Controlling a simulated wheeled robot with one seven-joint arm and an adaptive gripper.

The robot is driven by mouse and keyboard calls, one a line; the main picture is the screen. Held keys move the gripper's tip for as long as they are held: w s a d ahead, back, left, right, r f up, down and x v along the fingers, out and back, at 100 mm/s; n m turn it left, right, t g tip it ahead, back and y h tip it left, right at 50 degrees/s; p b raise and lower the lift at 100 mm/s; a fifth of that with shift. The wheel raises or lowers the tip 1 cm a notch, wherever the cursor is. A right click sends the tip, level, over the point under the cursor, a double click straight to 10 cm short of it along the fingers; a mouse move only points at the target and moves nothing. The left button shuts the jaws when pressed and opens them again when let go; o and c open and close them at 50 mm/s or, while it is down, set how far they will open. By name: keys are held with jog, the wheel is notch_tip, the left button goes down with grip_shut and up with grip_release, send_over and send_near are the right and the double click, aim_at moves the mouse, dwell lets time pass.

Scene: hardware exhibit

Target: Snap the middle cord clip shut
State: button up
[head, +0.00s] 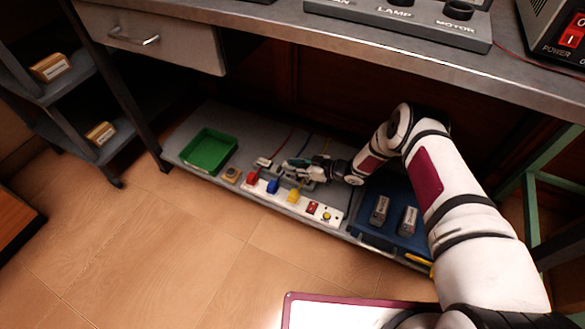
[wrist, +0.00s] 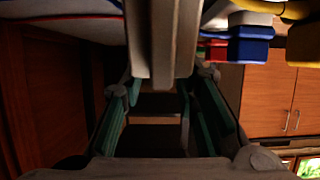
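My gripper (head: 300,167) is low over the shelf under the bench, behind the power strip (head: 313,206) with its red (head: 252,178), blue (head: 272,186) and yellow (head: 293,195) plugs. In the wrist view, the gripper's grey fingers (wrist: 163,45) come together at the top centre, with teal links behind them. They look shut, with nothing clearly held between them. A small pale cord clip (head: 263,162) shows left of the gripper. The middle clip is hidden by my gripper in the head view, so its state and any contact cannot be told.
A green tray (head: 187,158) stands left on the shelf. A blue tray (head: 368,213) with two dark blocks is to the right, beside my arm. Cords run behind the strip. The bench top (head: 270,40) hangs above. The floor in front is clear.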

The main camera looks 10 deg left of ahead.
jog(key=shift+w+a+f, duration=0.1)
jog(key=shift+a+f, duration=0.05)
jog(key=shift+a, duration=0.2)
jog(key=shift+c, duration=0.5)
grip_shut()
